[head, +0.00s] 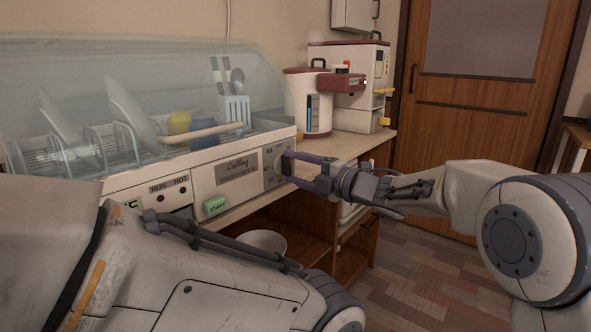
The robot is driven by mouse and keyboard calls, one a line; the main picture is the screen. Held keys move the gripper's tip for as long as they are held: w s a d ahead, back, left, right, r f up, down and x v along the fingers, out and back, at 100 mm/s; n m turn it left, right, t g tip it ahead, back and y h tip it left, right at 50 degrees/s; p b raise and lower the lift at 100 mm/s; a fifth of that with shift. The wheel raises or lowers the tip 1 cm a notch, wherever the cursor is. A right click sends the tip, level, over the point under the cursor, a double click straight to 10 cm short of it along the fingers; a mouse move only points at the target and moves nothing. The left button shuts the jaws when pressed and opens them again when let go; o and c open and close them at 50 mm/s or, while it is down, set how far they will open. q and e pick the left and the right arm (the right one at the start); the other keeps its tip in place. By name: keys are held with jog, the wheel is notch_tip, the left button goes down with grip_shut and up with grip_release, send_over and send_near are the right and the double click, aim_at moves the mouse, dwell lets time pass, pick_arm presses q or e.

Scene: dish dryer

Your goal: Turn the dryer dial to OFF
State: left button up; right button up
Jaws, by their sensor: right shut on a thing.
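The dish dryer (225,177) stands on the counter at the left, with its clear domed cover (170,75) over the dishes. Its dial (285,165) is at the right end of the front panel. My right gripper (291,169) reaches in from the right, and its two fingers are shut on the dial. The fingers partly cover the dial, and its setting is too small to read. My left arm crosses the lower left of the head view; its gripper is not in view.
A green START button (215,205) and RUN and HOT lights are on the panel. White plates, cups and a cutlery holder (234,110) sit inside the dryer. A white and red pot (308,105) stands behind. A bowl (264,243) is on the shelf below. Floor at right is clear.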

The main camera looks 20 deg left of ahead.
jog(key=o, duration=1.4)
jog(key=shift+c, duration=0.2)
jog(key=p+v, duration=0.1)
jog(key=v, duration=0.9)
jog(key=shift+d, duration=0.2)
jog(key=shift+s+a, duration=0.1)
jog(key=b+x, duration=0.1)
jog(key=x, duration=0.9)
jog(key=shift+a, duration=0.15)
